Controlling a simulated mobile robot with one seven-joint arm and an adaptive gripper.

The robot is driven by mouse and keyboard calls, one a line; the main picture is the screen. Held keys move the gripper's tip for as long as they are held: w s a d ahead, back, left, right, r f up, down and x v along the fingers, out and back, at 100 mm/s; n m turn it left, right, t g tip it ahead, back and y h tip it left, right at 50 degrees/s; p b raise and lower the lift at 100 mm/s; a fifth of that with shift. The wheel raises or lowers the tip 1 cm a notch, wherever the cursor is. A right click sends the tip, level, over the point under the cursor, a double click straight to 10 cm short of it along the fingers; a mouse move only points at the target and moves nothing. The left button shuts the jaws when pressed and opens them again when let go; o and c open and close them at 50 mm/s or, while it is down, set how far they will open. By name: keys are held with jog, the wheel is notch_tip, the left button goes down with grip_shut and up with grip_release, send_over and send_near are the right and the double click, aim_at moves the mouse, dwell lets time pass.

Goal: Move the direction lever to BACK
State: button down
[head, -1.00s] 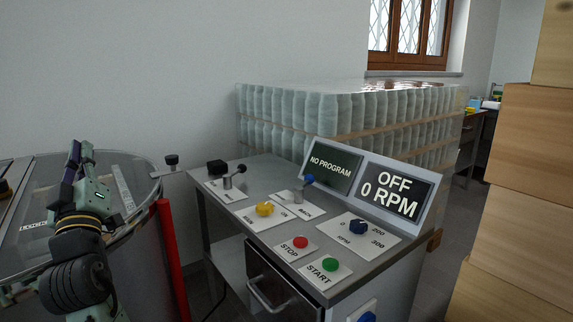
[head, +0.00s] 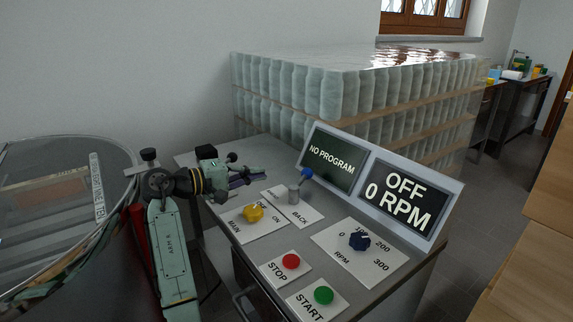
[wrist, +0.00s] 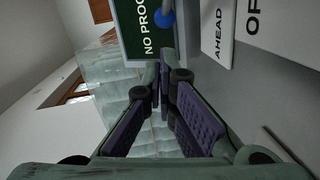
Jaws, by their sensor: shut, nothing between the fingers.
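The direction lever (head: 305,174) has a blue ball knob on a grey stem and stands on a white plate (head: 309,209) on the console. The knob leans up and right, toward the displays. My gripper (head: 264,176) is shut and empty, left of the lever and apart from it. In the wrist view the shut fingers (wrist: 160,80) point toward the display, with the blue knob (wrist: 165,19) beyond them and the AHEAD label (wrist: 218,32) to the right.
The yellow MAIN knob (head: 253,213) sits just below my gripper. Displays (head: 402,200) reading NO PROGRAM and OFF 0 RPM stand behind. A round tank (head: 60,240) is left.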

aim_at(301, 183)
jog(key=shift+d+f, duration=0.1)
jog(key=shift+f, duration=0.05)
jog(key=shift+w, duration=0.1)
jog(key=p+x, duration=0.3)
jog(key=x, duration=0.7)
jog(key=shift+d, duration=0.1)
jog(key=shift+d, duration=0.55)
jog(key=shift+a, duration=0.15)
